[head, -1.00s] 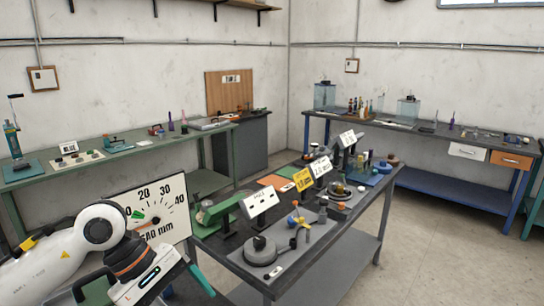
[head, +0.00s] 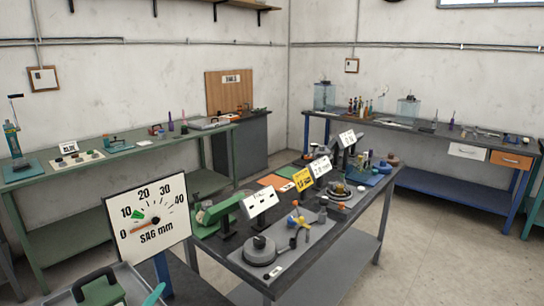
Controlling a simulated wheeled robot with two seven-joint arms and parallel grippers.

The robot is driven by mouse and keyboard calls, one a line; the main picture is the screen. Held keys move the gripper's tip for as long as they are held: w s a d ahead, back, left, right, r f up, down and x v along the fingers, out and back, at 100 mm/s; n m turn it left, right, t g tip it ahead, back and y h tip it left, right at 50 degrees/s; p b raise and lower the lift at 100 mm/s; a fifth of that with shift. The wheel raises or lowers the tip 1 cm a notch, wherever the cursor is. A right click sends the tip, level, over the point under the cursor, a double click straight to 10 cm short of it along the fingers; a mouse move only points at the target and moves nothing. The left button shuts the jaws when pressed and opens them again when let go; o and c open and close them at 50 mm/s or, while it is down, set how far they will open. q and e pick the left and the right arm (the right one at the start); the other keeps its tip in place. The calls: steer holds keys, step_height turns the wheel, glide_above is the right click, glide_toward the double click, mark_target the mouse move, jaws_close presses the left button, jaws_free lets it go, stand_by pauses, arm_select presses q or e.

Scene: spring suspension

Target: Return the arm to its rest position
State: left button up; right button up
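Neither of my arms nor my grippers shows in the head view now. The white gauge board (head: 148,217) marked "SAG mm" with numbers 0 to 40 stands upright on a blue post at the lower left, in full view. Its orange pointer (head: 143,228) lies low on the dial, and a small green mark (head: 138,213) is above it. A grey tray (head: 62,300) with a dark green handled object (head: 100,289) is at the bottom left edge, partly cut off. A teal curved piece (head: 154,294) is beside it.
The dark middle table (head: 225,246) holds a green device (head: 222,209), small signs and a grey plate with a round weight (head: 260,250). A green bench (head: 120,161) runs along the left wall. A blue bench (head: 430,180) stands at the back right. The floor at right is clear.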

arm_select(q)
steer(key=s+a+f+n+g+y, duration=0.1)
steer(key=s+f+n+g, duration=0.5)
steer(key=s+f, duration=0.45)
steer(key=s+a+f+n+g, duration=0.2)
steer(key=s+f+n+g, duration=0.1)
steer(key=s+f+g, duration=0.55)
steer(key=s+f, duration=0.2)
steer(key=f, duration=1.1)
steer(key=s+f, duration=0.2)
steer(key=f, duration=1.1)
steer(key=s+a+f+g, duration=0.1)
steer(key=s+a+f, duration=0.1)
steer(key=s+f, duration=1.4)
steer(key=shift+s+a+f+b, duration=0.3)
steer(key=shift+a+f+b, duration=0.15)
steer(key=shift+f, duration=0.25)
